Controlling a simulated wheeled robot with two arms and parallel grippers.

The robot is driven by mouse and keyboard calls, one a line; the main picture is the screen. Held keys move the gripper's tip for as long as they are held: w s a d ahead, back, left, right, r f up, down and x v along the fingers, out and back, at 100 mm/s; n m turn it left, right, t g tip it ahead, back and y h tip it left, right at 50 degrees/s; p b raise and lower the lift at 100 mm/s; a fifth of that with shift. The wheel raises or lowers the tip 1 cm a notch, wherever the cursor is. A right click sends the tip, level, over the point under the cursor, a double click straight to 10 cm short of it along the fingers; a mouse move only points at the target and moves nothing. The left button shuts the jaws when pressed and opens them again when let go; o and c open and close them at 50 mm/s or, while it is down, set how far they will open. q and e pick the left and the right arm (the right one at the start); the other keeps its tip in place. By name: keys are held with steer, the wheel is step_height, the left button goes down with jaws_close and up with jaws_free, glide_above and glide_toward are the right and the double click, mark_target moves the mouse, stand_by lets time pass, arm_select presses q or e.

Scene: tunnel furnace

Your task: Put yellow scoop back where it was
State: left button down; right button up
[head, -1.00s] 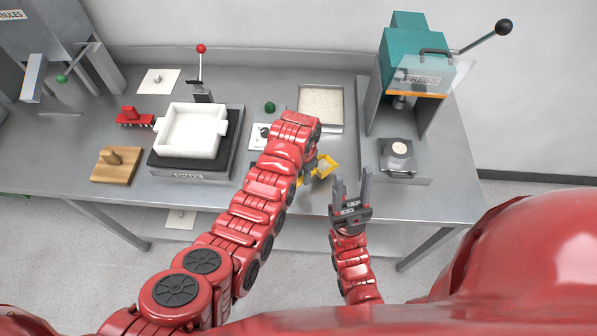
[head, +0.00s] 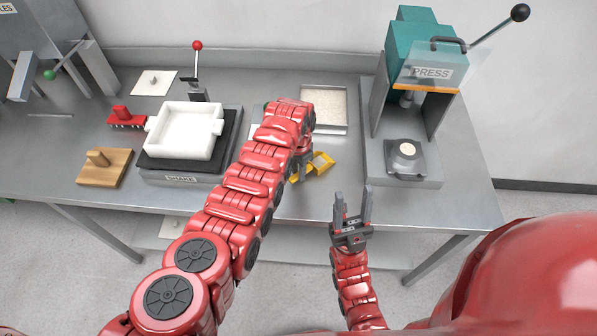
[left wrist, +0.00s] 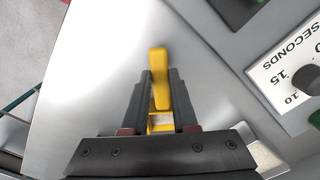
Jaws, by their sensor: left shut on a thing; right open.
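The yellow scoop (head: 322,162) is at the front middle of the steel bench, partly hidden by my left gripper (head: 301,172). In the left wrist view, the left gripper's fingers (left wrist: 161,92) are shut on the yellow scoop (left wrist: 159,62), whose yellow handle sticks out between them. The bench top is close behind it; I cannot tell whether the scoop touches it. My right gripper (head: 352,208) is open and empty, in front of the bench's front edge.
A tray of pale granules (head: 324,100) lies behind the scoop. The teal press (head: 418,60) stands right. The shaker with a white tray (head: 185,132), a red tool (head: 124,118) and a wooden block (head: 104,167) are left. A timer dial (left wrist: 305,80) is near the left gripper.

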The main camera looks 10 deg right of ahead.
arm_select(q)
steer(key=shift+f+b, duration=0.2)
steer(key=shift+b, duration=0.1)
steer(key=c, duration=0.7)
jaws_free()
steer(key=shift+r, duration=0.1)
